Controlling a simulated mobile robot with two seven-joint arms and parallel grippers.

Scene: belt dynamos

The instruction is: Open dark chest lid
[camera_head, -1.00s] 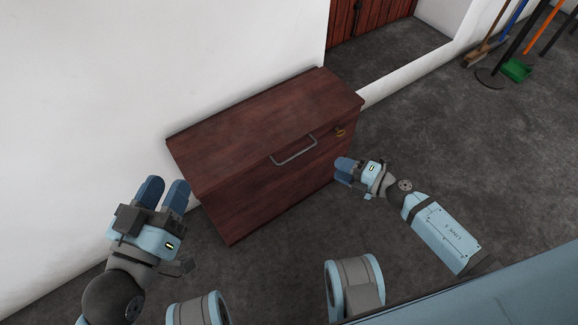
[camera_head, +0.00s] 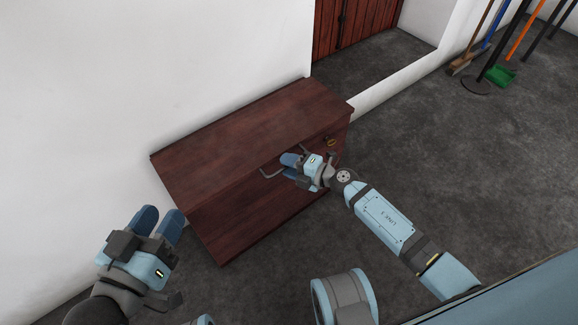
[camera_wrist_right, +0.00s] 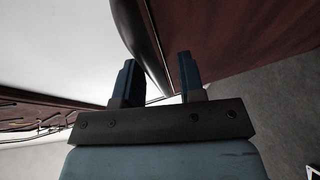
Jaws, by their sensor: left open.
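The dark chest (camera_head: 255,215) is a reddish-brown wooden box against the white wall, and its lid (camera_head: 250,125) is closed. A grey bar handle (camera_head: 268,174) is on its front, partly hidden by my right gripper. My right gripper (camera_head: 288,167) is at the handle. In the right wrist view its two blue fingers (camera_wrist_right: 160,80) stand apart, and a dark bar, which looks like the handle, runs between them. Whether they touch it I cannot tell. My left gripper (camera_head: 158,217) is open and empty, left of the chest's near corner.
A brass-coloured latch (camera_head: 330,142) is on the chest's front, right of the handle. The white wall (camera_head: 150,70) is close behind the chest. A red wooden door (camera_head: 350,25) and brooms with a green dustpan (camera_head: 500,76) are farther back. The grey floor (camera_head: 450,170) on the right is clear.

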